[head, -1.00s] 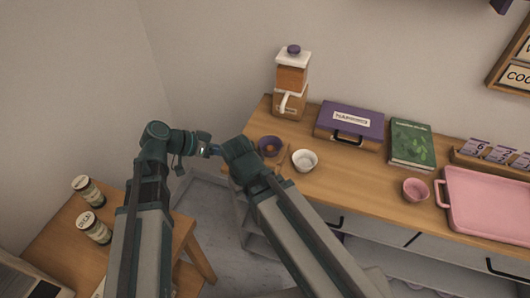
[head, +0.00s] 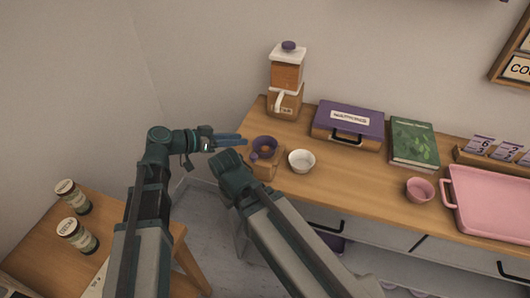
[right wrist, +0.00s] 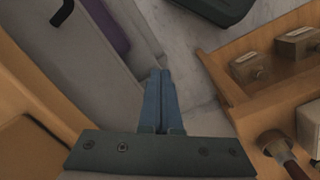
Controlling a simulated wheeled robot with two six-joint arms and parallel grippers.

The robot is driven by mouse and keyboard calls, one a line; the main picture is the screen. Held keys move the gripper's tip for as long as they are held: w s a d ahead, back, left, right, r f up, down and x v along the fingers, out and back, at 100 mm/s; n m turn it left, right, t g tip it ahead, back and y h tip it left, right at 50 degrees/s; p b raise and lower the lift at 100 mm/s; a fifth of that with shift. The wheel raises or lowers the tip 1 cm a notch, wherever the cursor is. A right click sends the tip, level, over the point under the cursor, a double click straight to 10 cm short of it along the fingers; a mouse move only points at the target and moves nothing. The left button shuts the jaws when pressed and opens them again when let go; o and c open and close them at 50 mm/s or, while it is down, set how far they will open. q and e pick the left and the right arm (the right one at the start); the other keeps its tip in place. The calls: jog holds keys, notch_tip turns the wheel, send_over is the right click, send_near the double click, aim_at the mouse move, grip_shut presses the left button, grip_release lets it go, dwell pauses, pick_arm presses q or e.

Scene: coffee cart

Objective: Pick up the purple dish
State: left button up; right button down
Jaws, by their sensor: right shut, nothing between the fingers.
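A small purple dish (head: 264,143), round and bowl-shaped, shows at the left end of the wooden counter in the head view. In the right wrist view my right gripper (right wrist: 161,76) is shut and empty.
A white bowl (head: 302,161) stands right of the dish. Behind are a grinder (head: 286,82), a purple-lidded case (head: 347,121) and a green book (head: 413,144). A pink bowl (head: 420,190) and pink tray (head: 490,205) are right. Two jars stand on the left table (head: 40,245).

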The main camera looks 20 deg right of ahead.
aim_at(265, 148)
pick_arm(q)
jog(key=shift+w+d+f, duration=0.1)
jog(key=shift+d+f, duration=0.1)
jog(key=shift+d, duration=0.3)
jog(key=x, duration=0.1)
jog(key=b+x, duration=0.1)
jog(key=x, duration=0.1)
jog(key=b+x, duration=0.1)
jog(key=x, duration=0.1)
jog(key=shift+w+f, duration=0.15)
jog(key=shift+w, duration=0.15)
grip_shut()
